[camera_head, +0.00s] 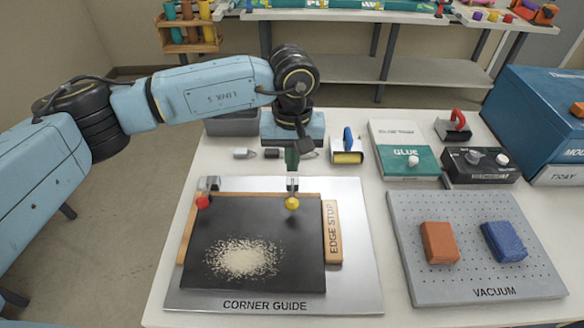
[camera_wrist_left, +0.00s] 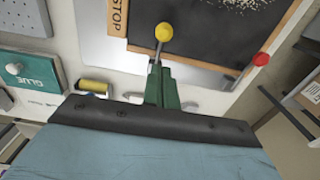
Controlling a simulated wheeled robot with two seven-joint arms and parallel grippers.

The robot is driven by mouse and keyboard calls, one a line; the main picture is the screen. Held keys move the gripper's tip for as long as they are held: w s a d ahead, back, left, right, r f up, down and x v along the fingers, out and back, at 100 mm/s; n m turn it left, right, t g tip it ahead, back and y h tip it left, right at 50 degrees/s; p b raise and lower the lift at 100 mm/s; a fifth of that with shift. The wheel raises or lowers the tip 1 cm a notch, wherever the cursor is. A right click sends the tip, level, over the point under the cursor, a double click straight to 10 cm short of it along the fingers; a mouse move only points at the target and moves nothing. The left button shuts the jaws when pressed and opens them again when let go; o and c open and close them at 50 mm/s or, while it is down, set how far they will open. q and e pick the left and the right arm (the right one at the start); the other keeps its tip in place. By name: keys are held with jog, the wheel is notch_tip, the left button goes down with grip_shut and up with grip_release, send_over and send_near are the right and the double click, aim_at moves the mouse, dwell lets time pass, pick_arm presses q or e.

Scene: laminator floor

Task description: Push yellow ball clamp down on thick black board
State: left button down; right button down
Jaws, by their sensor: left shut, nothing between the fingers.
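The yellow ball clamp (camera_head: 292,203) is at the far edge of the thick black board (camera_head: 300,255), near its right corner. Its ball also shows in the left wrist view (camera_wrist_left: 164,32), overlapping the board's edge in the picture. I cannot tell whether the ball touches the board. My left gripper (camera_head: 292,168) points down just behind the ball, its green fingers shut and empty. In the left wrist view the fingers (camera_wrist_left: 161,78) partly hide the clamp's base, and contact with the clamp is unclear. My right gripper is not in view.
A red ball clamp (camera_head: 203,202) is at the board's far left corner. Pale grains (camera_head: 244,258) lie on the board. The edge stop (camera_head: 333,232) borders its right side on the corner guide plate (camera_head: 355,290). The vacuum plate (camera_head: 480,285) with two blocks is to the right.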

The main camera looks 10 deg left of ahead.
pick_arm(q)
notch_tip(320, 180, up, 5)
jog(key=shift+p, duration=0.9)
